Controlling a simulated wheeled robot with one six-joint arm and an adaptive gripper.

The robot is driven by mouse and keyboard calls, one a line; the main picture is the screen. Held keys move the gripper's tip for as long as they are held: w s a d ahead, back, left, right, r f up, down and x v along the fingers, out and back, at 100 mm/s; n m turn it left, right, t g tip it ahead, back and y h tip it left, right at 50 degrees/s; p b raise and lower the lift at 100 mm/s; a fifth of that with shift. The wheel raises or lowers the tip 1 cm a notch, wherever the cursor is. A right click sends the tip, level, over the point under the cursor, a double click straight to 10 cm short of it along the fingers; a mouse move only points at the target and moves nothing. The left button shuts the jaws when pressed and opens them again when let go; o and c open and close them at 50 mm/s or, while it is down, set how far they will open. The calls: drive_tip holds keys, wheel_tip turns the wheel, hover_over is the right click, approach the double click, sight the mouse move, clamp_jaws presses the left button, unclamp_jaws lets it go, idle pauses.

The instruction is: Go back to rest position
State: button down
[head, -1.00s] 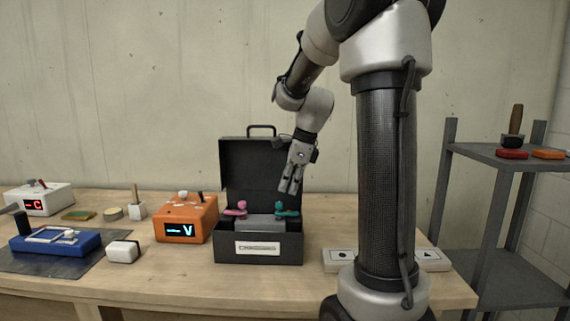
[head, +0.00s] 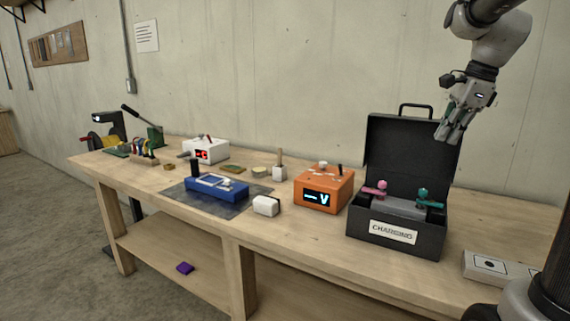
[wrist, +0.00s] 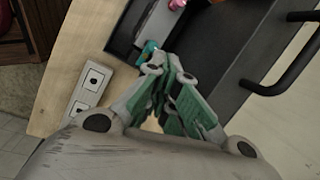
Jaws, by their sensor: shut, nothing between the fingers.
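My gripper (head: 452,130) is shut and empty. In the head view it hangs in the air with its fingers pointing down, in front of the raised lid of the black case (head: 370,232) labelled CHARGING. The wrist view also shows my gripper (wrist: 172,68), its fingertips together over the case, whose dark lid (wrist: 225,50) and handle lie to the right. A pink item (head: 376,189) and a teal item (head: 424,196) sit in the case. In the wrist view the teal item (wrist: 148,50) shows just beyond the fingertips.
The workbench (head: 290,235) holds an orange device (head: 322,190), a blue device (head: 216,188) on a dark mat, a white block (head: 266,206) and a white device (head: 206,151). A white panel (head: 492,266) lies right of the case. A purple item (head: 185,268) lies on the lower shelf.

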drive_tip(key=s+a+f+n, duration=0.2)
drive_tip(key=s+f+n, duration=0.1)
drive_tip(key=s+n, duration=0.4)
drive_tip(key=s+a+f+n+h, duration=0.1)
drive_tip(key=s+a+f+n, duration=0.1)
drive_tip(key=s+n, duration=0.5)
drive_tip(key=s+a+f+n+t, duration=0.1)
drive_tip(key=s+a+f+n, duration=0.2)
drive_tip(key=s+f+n, duration=0.2)
drive_tip(key=s+n, duration=0.2)
drive_tip(key=s, duration=0.1)
drive_tip(key=shift+h, duration=0.4)
